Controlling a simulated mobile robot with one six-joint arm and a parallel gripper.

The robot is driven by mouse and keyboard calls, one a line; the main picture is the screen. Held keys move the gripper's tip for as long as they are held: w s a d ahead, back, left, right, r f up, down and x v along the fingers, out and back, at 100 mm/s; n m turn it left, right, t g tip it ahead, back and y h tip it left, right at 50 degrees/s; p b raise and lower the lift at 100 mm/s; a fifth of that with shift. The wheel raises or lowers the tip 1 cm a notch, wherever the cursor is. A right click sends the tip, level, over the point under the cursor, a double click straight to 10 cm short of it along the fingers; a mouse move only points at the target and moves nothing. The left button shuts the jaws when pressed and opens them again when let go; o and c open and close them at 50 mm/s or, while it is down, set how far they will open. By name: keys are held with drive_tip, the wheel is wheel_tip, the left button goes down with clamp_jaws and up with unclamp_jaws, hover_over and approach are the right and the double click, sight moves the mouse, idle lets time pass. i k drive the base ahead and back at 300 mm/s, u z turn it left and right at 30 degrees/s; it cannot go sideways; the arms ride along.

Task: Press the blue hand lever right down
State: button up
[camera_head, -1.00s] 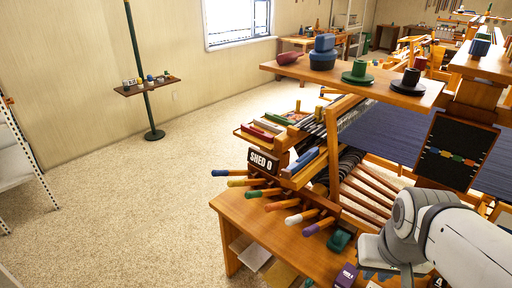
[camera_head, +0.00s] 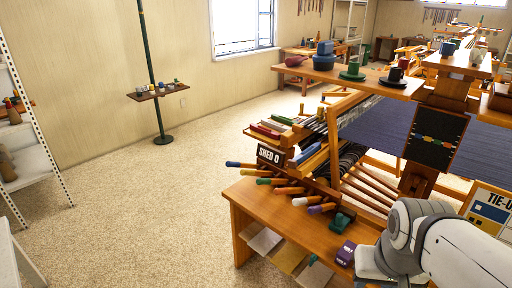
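The blue hand lever (camera_head: 234,164) is the farthest left of a row of colour-tipped levers on the loom's near side, beside the SHED 0 sign. It sticks out to the left, roughly level, over the carpet. Yellow (camera_head: 248,172), green (camera_head: 264,181), white (camera_head: 300,201) and purple (camera_head: 317,208) levers are among the others in the row. My grey and white arm shows at the lower right, well apart from the blue lever. The gripper's fingers do not show, so its opening is hidden.
The loom's wooden bench (camera_head: 245,203) stands below the levers, with a purple block (camera_head: 345,253) and a dark green object (camera_head: 343,220) on it. A white shelf rack (camera_head: 30,150) stands at the left. A post with a small tray (camera_head: 153,93) stands by the wall. Open carpet lies left of the loom.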

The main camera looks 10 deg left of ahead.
sight(228, 164)
drive_tip(key=u, duration=0.3)
drive_tip(key=i, duration=1.3)
drive_tip(key=u, duration=0.05)
